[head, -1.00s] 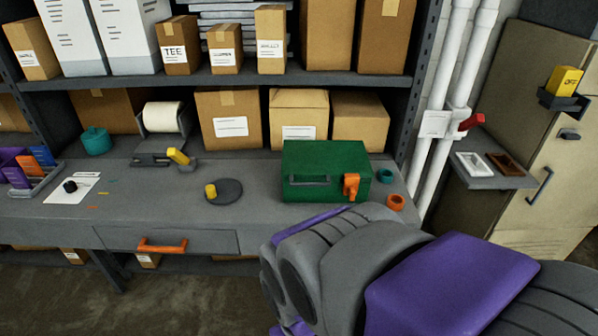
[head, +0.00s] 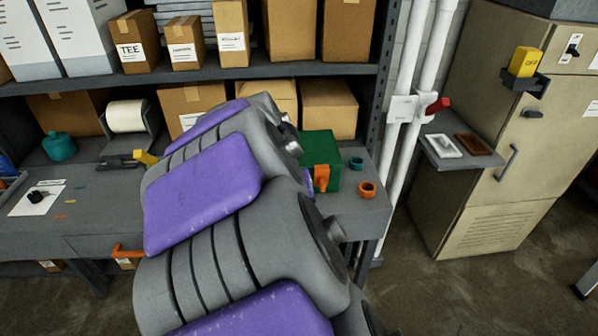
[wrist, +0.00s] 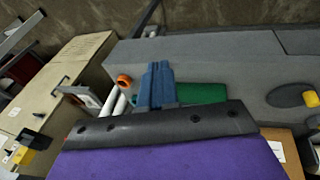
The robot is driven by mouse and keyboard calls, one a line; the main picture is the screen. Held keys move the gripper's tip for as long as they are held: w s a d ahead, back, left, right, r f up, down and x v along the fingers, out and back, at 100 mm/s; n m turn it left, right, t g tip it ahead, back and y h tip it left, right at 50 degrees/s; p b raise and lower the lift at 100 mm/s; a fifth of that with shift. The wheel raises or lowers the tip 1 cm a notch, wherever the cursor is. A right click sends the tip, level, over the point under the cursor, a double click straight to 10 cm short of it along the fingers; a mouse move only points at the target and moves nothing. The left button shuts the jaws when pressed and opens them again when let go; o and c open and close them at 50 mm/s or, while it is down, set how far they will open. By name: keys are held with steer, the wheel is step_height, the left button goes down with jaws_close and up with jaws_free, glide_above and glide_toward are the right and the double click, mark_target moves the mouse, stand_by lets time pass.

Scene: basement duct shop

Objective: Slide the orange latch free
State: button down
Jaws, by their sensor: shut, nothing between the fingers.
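The orange latch (head: 321,178) sits on the front right of a green box (head: 326,150) on the workbench. The green box (wrist: 205,93) shows behind and beside the fingers there. I cannot make out the latch in the wrist view, or tell whether the fingers touch the box. The fingers are not clearly seen in the head view.
An orange ring (head: 367,190) and a teal ring (head: 356,163) lie right of the box. White pipes (head: 402,130) with a red handle (head: 438,106) stand beyond the bench end. Cardboard boxes (head: 329,108) stand behind. A small shelf (head: 460,154) juts from the right.

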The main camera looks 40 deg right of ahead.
steer(key=w+d+m+h, duration=0.1)
steer(key=w+d+h, duration=0.1)
steer(key=w+d, duration=0.35)
steer(key=h+p, duration=0.1)
steer(key=p, duration=0.1)
glide_toward(319, 186)
steer(key=shift+t, duration=0.3)
steer(key=b+x, duration=0.1)
steer(key=x, duration=0.1)
steer(key=b+x, duration=0.1)
steer(key=x, duration=0.2)
steer(key=shift+s+f, duration=0.15)
steer(key=shift+s, duration=0.05)
steer(key=shift+a+b, duration=0.3)
steer(key=shift+a, duration=0.2)
steer(key=s+d+p, duration=0.1)
steer(key=d, duration=0.2)
steer(key=s+d+p, duration=0.1)
steer(key=shift+s+d+f+p, duration=0.15)
steer(key=shift+s+d+p, duration=0.15)
steer(key=shift+d, duration=0.1)
